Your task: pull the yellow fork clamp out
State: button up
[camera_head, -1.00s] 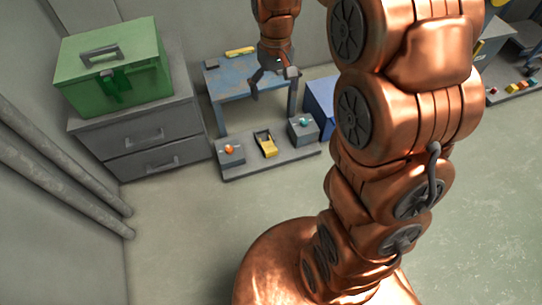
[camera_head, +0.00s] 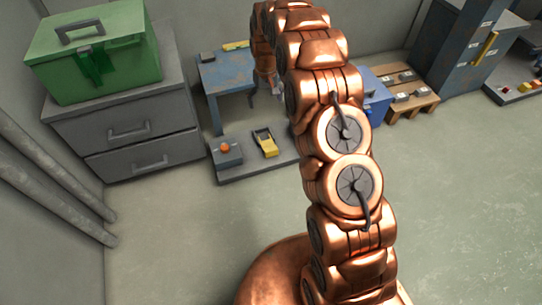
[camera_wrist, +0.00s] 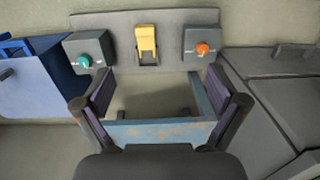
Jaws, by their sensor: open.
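The yellow fork clamp (camera_head: 266,144) sits on a low grey board (camera_head: 240,172) on the floor in the head view. In the wrist view the yellow fork clamp (camera_wrist: 147,40) is at the top middle, between a box with a teal knob (camera_wrist: 85,61) and a box with an orange knob (camera_wrist: 203,49). My gripper (camera_wrist: 160,104) is open and empty, its fingers apart, with the clamp beyond them and not touched. In the head view my gripper is mostly hidden behind my arm.
A blue table (camera_head: 226,72) stands behind the board; its worn edge (camera_wrist: 160,131) crosses between my fingers in the wrist view. A grey drawer cabinet (camera_head: 133,132) with a green toolbox (camera_head: 120,55) stands left. A blue bin (camera_head: 375,98) and wooden pallet (camera_head: 418,104) lie right.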

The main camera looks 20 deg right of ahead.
jog(key=b, duration=1.2)
send_over(271, 149)
notch_tip(271, 149, down, 32)
jog(key=shift+f, duration=0.1)
jog(key=shift+f+b, duration=1.5)
jog(key=shift+f, duration=2.25)
jog(key=shift+c, duration=0.2)
jog(key=c, duration=1.6)
jog(key=shift+c, duration=0.2)
